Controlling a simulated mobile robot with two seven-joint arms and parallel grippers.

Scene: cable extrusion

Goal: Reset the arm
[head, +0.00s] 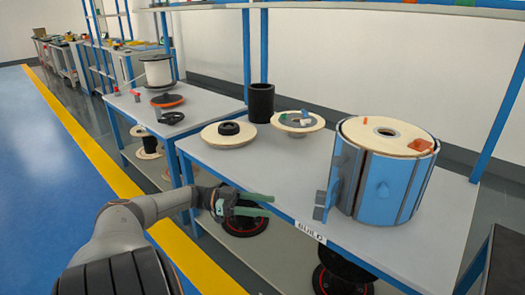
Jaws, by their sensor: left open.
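My left arm reaches in from the bottom left. Its gripper (270,205) has two green fingers set apart, open and empty, at the front edge of the grey table (262,172). The fingers point right, toward a blue drum-shaped fixture (378,190) with a pale wooden disc on top. A clear gap lies between the fingertips and the fixture. My right gripper does not show.
A wooden disc with a black ring (229,134), a black cylinder (261,103) and another disc with small parts (298,122) stand at the table's back. Black reels (246,222) lie on the lower shelf. The table's middle is clear.

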